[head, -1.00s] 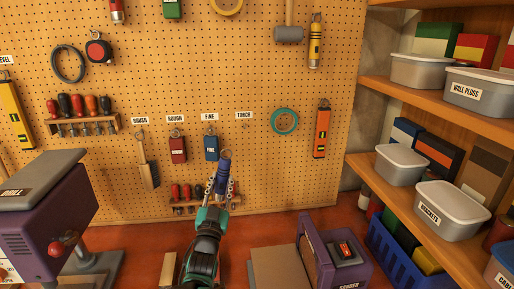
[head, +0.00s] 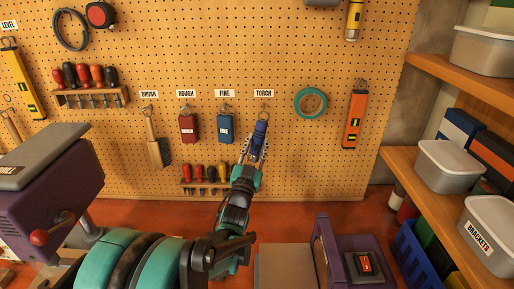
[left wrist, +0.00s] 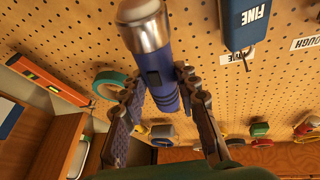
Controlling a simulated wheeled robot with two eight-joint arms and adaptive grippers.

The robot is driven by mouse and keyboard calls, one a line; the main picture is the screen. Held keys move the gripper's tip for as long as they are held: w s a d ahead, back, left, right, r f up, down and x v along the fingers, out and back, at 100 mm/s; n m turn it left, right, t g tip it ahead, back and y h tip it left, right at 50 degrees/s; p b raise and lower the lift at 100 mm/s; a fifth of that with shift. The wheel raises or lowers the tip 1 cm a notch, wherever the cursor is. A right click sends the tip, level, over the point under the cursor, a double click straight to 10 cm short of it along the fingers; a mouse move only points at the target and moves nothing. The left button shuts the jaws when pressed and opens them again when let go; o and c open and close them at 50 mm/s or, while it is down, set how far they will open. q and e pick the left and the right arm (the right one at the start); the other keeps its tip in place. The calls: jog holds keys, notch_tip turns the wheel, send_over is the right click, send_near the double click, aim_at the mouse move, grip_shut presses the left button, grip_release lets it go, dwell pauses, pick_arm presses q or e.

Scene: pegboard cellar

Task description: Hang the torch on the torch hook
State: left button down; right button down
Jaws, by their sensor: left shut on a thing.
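The blue torch (head: 260,135) is upright in my left gripper (head: 254,152), just below the TORCH label (head: 264,93) on the pegboard. A small ring shows at the torch's upper end, close under the label. The torch hook is too small to make out clearly, and I cannot tell whether the ring touches it. In the left wrist view the blue torch (left wrist: 158,65) with its silver head lies between the two fingers of my left gripper (left wrist: 160,92). My right gripper is not in view.
The blue FINE block (head: 225,128) and red ROUGH block (head: 188,128) hang to the left. A teal tape ring (head: 298,105) and an orange level (head: 354,120) hang to the right. A screwdriver rack (head: 207,187) sits below, left of my gripper.

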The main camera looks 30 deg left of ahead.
pick_arm(q)
jog(key=w+a+f+b, duration=0.1)
jog(key=w+a, duration=0.3)
jog(key=w, duration=0.2)
jog(key=shift+b, duration=0.35)
dwell(0.5)
jog(key=shift+w, duration=0.1)
jog(key=shift+d, duration=0.1)
jog(key=c, duration=1)
grip_release()
jog(key=shift+c, duration=0.2)
jog(key=shift+f, duration=0.1)
